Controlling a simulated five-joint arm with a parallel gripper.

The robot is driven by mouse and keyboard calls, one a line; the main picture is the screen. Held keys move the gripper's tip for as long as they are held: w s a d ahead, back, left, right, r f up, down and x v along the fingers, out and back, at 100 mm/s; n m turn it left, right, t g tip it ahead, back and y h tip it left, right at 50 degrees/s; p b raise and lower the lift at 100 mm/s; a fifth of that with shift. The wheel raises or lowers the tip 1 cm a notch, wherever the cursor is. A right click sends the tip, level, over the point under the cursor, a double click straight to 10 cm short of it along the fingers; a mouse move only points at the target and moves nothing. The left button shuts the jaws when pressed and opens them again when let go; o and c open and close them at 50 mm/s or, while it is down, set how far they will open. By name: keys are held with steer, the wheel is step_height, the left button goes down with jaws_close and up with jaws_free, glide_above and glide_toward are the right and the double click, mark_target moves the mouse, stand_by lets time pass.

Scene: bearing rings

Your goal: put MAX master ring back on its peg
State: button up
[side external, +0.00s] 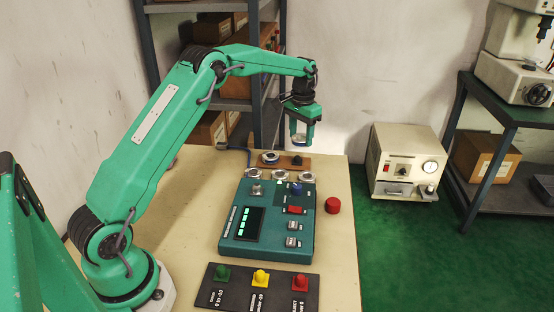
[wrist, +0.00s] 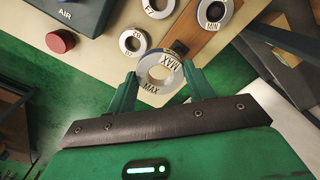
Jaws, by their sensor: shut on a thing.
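The MAX master ring (wrist: 150,85) is a pale metal ring with MAX on its face. My gripper (wrist: 160,72) is shut on it, one green finger on each side. In the side view my gripper (side external: 300,134) holds the ring (side external: 299,142) in the air above the back of the table. Below it lies a wooden board (side external: 285,166) with a dark empty peg (side external: 297,160). In the wrist view the peg (wrist: 179,48) shows just beyond the ring. The MIN ring (wrist: 214,14) sits on the same board, also seen in the side view (side external: 270,157).
A black panel (side external: 262,289) with green, yellow and red pieces lies at the front.

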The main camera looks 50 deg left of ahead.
mark_target(297, 156)
steer(key=shift+w+a+f, duration=0.3)
steer(key=shift+a+f, duration=0.05)
steer(key=shift+a, duration=0.2)
steer(key=shift+w+a+f, duration=0.3)
steer(key=shift+w+a, duration=0.05)
steer(key=shift+a, duration=0.25)
steer(key=shift+w+a+f, duration=0.3)
steer(key=shift+a+f, duration=0.05)
steer(key=shift+a, duration=0.2)
steer(key=shift+f, duration=2)
steer(key=shift+f, duration=1.75)
stand_by(0.4)
steer(key=o, duration=1.3)
steer(key=shift+o, duration=0.2)
steer(key=shift+r, duration=0.1)
steer(key=shift+r, duration=3.65)
